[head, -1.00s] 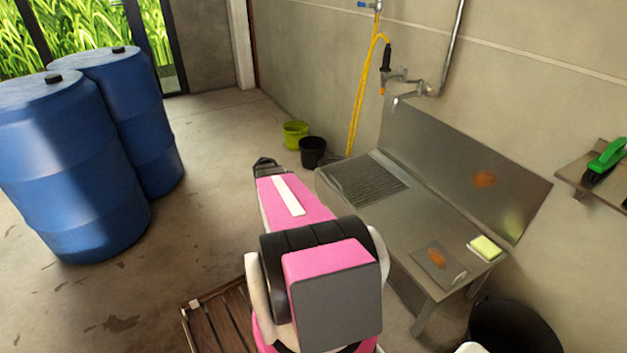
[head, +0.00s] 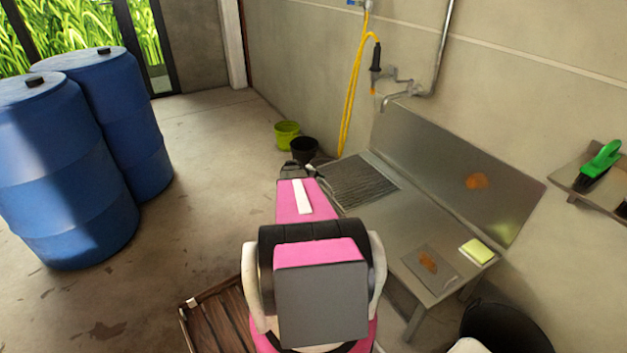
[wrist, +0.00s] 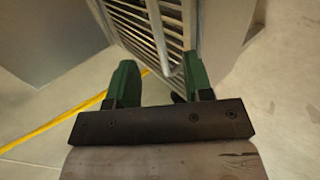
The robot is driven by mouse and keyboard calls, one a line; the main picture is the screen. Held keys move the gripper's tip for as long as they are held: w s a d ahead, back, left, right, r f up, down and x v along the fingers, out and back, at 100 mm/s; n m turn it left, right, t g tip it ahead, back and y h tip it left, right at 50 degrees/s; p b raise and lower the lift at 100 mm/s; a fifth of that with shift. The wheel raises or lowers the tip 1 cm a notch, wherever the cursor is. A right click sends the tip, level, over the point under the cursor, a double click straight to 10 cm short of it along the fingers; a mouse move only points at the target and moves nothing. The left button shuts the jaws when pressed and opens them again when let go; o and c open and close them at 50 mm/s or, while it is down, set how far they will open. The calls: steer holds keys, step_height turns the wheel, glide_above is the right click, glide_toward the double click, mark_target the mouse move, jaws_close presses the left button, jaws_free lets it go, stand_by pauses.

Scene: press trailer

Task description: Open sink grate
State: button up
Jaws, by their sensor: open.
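The sink grate (head: 358,184) is a dark ribbed panel set in the left end of the metal sink counter (head: 400,215). In the wrist view, its slats (wrist: 145,22) fill the upper middle. A pale bar (wrist: 158,40) runs across them, with its rounded end between my fingertips in the picture; I cannot tell whether it touches them. My gripper (wrist: 160,64) is open, with two green fingers spread apart. In the head view, my gripper shows only in part beside the counter's left edge, and my pink arm hides some of that edge. The grate lies flat in the counter.
A yellow hose (head: 352,90) hangs by the tap (head: 400,97). A green bucket (head: 287,134) and a black bucket (head: 303,149) stand beyond my gripper. A sponge (head: 478,250) lies on the counter's right end. Blue barrels (head: 60,180) stand left, with clear floor between.

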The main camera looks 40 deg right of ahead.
mark_target(325, 183)
steer(key=shift+x, duration=2.95)
jaws_close()
steer(key=shift+s, duration=0.1)
